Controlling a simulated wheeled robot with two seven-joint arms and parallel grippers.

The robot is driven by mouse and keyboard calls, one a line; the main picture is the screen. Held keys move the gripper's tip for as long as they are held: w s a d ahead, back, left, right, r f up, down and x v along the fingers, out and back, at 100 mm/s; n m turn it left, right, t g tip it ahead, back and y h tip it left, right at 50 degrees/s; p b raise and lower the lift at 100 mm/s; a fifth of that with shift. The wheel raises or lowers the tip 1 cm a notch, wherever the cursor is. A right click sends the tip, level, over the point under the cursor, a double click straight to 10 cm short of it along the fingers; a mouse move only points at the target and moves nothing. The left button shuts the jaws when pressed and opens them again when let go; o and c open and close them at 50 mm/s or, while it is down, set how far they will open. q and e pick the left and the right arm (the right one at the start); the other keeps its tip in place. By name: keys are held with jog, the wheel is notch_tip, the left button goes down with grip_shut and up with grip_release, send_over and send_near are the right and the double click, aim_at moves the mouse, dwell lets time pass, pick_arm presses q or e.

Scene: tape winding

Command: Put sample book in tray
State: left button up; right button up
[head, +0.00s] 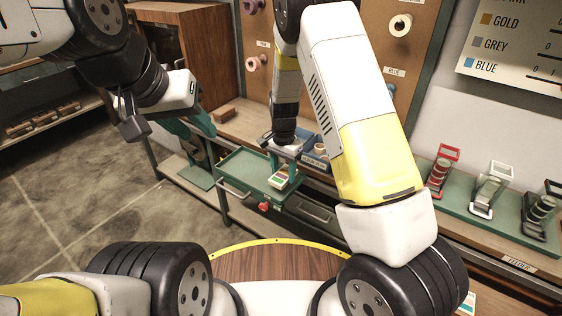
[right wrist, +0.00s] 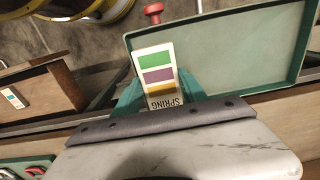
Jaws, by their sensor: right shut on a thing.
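The sample book (head: 279,180) is a small pale card with coloured stripes. In the right wrist view the sample book (right wrist: 157,72) shows green, purple and yellow bands and the word SPRING. My right gripper (head: 284,170) points down and is shut on it; its fingers are partly hidden. The green tray (head: 241,164) has a raised rim and looks empty where visible. In the right wrist view the tray (right wrist: 235,55) lies behind and right of the book, which overlaps its left edge. Contact cannot be told. My left gripper (head: 140,122) hangs away to the left; its jaw opening is unclear.
A red knob (head: 264,207) is at the tray's front. A teal stand (head: 196,135) is left of it. A wooden block (head: 224,113) sits on the bench behind. Several tape holders stand on a green mat (head: 456,205) at the right. A round wooden top (head: 275,262) lies close to me.

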aim_at(283, 173)
jog(key=shift+w+a, duration=0.1)
jog(key=shift+w, duration=0.25)
jog(key=shift+f, duration=1.75)
jog(key=shift+f, duration=0.1)
jog(key=o, duration=1.1)
